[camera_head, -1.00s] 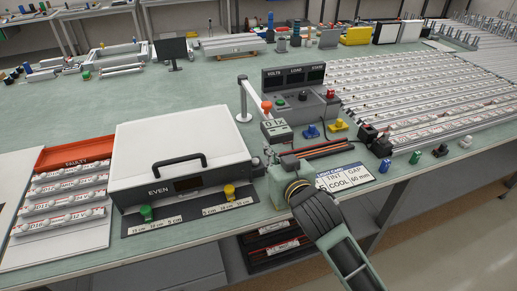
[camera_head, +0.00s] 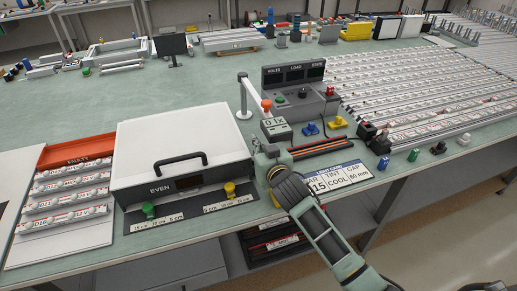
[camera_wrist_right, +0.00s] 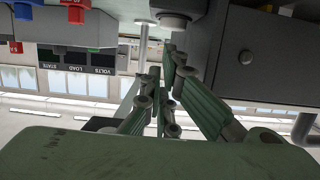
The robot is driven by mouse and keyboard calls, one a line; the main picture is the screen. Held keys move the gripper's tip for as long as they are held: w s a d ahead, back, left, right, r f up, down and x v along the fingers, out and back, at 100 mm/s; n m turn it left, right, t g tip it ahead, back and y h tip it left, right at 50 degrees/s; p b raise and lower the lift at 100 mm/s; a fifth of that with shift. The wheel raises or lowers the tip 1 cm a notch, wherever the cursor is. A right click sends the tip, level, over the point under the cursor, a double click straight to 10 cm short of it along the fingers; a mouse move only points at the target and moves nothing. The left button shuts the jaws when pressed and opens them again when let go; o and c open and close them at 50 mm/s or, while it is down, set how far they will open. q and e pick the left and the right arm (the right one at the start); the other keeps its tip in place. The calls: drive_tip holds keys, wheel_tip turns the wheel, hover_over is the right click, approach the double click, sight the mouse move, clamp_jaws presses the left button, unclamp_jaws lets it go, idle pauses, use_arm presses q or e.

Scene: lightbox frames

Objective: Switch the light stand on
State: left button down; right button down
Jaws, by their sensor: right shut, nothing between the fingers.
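The grey control unit (camera_head: 293,92) with the VOLTS, LOAD and STATE displays stands right of centre. Its display windows look dark. It has a green button (camera_head: 279,101) and a red knob (camera_head: 330,91). A white post (camera_head: 244,98) with an arm ending in an orange knob (camera_head: 266,103) stands left of it. My right gripper (camera_head: 270,150) is shut and empty, in front of the small box marked "0 1x" (camera_head: 276,129). In the right wrist view, the shut fingers (camera_wrist_right: 165,95) point toward the post, with the unit's panel (camera_wrist_right: 77,58) upside down. My left gripper is out of view.
The white lightbox (camera_head: 165,140) marked EVEN stands left of my right gripper, its dark side close in the wrist view (camera_wrist_right: 262,60). A light card (camera_head: 338,178) lies to the right. Lamp strips (camera_head: 430,90) fill the right.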

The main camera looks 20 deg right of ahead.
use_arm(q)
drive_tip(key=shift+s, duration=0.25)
use_arm(e)
drive_tip(key=shift+f, duration=0.5)
drive_tip(key=shift+f, duration=0.15)
